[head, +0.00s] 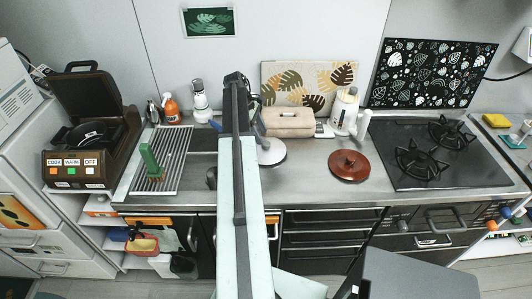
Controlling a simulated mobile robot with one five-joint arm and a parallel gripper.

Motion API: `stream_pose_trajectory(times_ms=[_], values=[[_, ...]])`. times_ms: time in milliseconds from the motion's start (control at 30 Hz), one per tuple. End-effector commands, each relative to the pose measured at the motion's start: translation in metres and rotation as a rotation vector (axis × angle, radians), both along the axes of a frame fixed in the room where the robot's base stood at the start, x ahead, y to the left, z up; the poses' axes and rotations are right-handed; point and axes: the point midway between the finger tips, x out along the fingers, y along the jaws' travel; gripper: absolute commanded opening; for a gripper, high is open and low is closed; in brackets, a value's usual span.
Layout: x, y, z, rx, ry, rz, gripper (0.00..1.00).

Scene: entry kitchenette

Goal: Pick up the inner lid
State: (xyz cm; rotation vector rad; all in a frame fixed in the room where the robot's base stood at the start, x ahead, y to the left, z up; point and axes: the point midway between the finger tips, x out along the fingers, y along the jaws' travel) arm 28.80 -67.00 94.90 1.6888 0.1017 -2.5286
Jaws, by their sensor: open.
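A brown cooker (78,168) with COOK, WARM and OFF buttons stands at the left with its hinged cover (88,92) raised. A dark round piece (92,134) with a small pale mark sits inside it; I cannot tell if this is the inner lid. A red-brown round lid (349,166) with a knob lies flat on the counter, left of the cooktop. My arm reaches up the middle of the view. My gripper (238,82) is at its far dark end, near the back wall, open and apart from both lids. Its fingers are too small to make out.
A sink with a drying rack (160,160) and green brush (151,162) lies left of my arm. The black cooktop (440,152) fills the right counter.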

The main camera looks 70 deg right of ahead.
Motion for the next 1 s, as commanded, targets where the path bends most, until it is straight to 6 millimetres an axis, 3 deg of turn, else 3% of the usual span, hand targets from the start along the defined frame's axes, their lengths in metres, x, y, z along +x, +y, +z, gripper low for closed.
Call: stream_pose_trajectory(times_ms=[367,600,833,1000], values=[[-0.019,0.005,-0.049,0.000,0.000,-0.001,0.58],[-0.021,0.004,-0.046,0.000,0.000,-0.001,0.58],[-0.021,0.004,-0.046,0.000,0.000,-0.001,0.00],[-0.021,0.004,-0.046,-0.001,0.000,-0.002,0.00]])
